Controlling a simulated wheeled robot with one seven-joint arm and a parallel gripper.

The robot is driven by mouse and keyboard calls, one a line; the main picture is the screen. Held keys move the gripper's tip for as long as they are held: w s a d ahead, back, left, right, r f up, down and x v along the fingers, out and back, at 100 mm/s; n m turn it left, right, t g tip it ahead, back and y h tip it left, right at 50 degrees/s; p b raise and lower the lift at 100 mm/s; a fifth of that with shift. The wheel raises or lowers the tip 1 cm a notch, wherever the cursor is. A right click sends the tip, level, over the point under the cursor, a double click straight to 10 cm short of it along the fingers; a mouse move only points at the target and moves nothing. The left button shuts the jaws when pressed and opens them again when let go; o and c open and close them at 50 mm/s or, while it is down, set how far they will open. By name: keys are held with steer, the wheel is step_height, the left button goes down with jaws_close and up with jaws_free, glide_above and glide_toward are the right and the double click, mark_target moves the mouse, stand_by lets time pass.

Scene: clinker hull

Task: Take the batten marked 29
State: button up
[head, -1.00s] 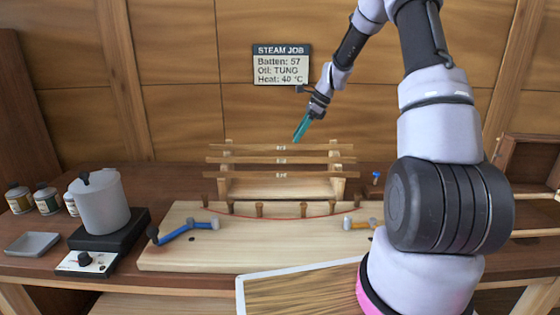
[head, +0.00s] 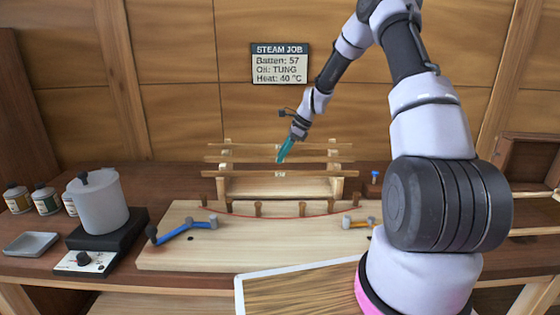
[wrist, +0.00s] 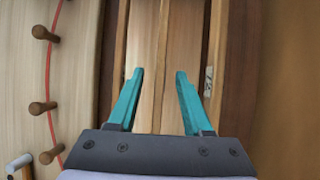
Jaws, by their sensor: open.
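Three wooden battens lie across a rack: the far batten (head: 325,146), the middle batten (head: 232,159) and the near batten (head: 310,174). The near one has a small pale label, too small to read in the head view. My gripper (head: 281,160) points down over the rack. In the wrist view my gripper (wrist: 158,75) is open and empty, with the middle batten (wrist: 162,60) running between its teal fingers. The far batten (wrist: 215,55), right of the fingers, has a label that looks like 12. I cannot make out a 29 anywhere.
A wall sign (head: 280,63) reads Batten: 57, Oil: TUNG, Heat: 40 °C. A pegged board (head: 200,250) with clamps lies before the rack. A grey pot (head: 98,205) on a hotplate and several bottles stand left.

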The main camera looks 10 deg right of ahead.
jaws_close()
steer(key=shift+r, duration=0.1)
